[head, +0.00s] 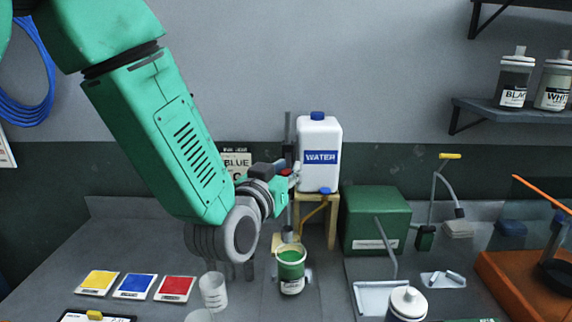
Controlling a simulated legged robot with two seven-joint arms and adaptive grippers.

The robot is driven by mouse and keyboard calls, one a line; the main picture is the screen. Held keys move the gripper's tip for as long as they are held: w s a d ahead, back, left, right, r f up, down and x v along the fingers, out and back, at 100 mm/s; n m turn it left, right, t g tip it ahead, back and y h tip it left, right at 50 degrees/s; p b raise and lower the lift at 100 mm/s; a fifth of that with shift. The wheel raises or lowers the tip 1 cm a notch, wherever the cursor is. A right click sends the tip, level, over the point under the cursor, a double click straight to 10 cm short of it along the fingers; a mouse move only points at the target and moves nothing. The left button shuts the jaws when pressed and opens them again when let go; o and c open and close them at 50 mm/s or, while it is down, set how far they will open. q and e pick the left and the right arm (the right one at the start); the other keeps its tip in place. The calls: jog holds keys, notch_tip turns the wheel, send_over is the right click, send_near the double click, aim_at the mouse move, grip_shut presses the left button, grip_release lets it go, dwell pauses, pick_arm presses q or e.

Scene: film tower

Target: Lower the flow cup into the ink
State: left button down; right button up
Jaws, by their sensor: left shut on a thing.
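The flow cup (288,234) is a small grey metal cup on a thin upright stem, and it hangs at the mouth of the ink can. My left gripper (290,173) is above the can, shut on the top of the flow cup's stem. The fingertips are small and partly hidden. Whether the cup's lower end touches the ink is hard to tell. My right gripper is not in view.
A white water jug (320,150) on a wooden stand (331,210) is close behind the gripper. A green box (376,220) stands right of the can. A pale beaker (213,292) and colour cards (136,286) are at left.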

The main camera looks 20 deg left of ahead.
pick_arm(q)
notch_tip(320, 180, down, 15)
jog(key=b, duration=0.9)
jog(key=shift+f+b, duration=0.15)
jog(key=shift+b, duration=0.25)
jog(key=shift+s, duration=0.15)
jog(key=c, duration=1.3)
grip_release()
jog(key=shift+f, duration=0.15)
jog(key=s, duration=0.6)
jog(key=shift+s+a, duration=0.35)
jog(key=shift+a, duration=0.05)
